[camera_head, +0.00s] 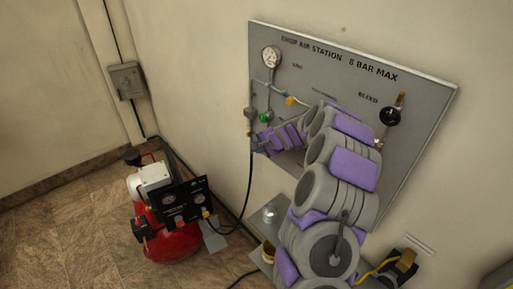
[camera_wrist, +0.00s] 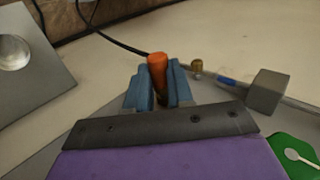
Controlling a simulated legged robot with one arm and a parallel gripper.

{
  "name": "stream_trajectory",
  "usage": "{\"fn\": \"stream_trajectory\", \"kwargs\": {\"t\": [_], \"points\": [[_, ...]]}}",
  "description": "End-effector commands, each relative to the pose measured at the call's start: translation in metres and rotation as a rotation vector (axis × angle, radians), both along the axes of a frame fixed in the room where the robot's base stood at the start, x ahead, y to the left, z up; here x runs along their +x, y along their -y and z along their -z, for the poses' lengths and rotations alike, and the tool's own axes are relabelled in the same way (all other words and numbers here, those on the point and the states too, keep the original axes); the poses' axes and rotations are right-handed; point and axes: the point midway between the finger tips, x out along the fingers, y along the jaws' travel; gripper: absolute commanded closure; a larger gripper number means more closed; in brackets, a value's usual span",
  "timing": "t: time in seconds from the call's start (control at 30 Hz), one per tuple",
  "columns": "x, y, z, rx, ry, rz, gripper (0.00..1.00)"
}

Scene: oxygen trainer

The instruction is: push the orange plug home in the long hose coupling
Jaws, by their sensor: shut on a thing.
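My gripper (camera_wrist: 157,88) is shut on the orange plug (camera_wrist: 158,62), with one blue finger on each side. The plug's rounded end points up and away in the wrist view. A black hose (camera_wrist: 113,41) runs from the upper left to just behind the plug; I cannot tell whether they are joined. In the head view my gripper (camera_head: 259,146) is at the lower left of the grey panel, and the plug cannot be made out there. I cannot clearly identify the long hose coupling or see how far the plug is seated.
The grey panel (camera_head: 350,62) carries a gauge (camera_head: 271,57), a green-handled valve (camera_head: 265,117) and a black bleed knob (camera_head: 390,117). A brass fitting (camera_wrist: 197,66) and grey block (camera_wrist: 267,92) are right of the plug. A red compressor (camera_head: 172,240) stands on the floor.

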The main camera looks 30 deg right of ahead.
Motion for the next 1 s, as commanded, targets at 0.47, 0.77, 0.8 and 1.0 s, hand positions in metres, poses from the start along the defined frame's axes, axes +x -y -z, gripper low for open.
{"fn": "stream_trajectory", "kwargs": {"t": [0.47,0.77,0.8,1.0], "points": [[0.001,0.01,-0.006,-0.003,0.011,0.007,0.48],[0.0,0.013,-0.011,-0.003,0.014,0.008,0.48],[-0.001,0.013,-0.014,-0.004,0.014,0.007,0.48],[-0.009,0.015,-0.036,-0.006,0.023,0.008,0.48]]}}
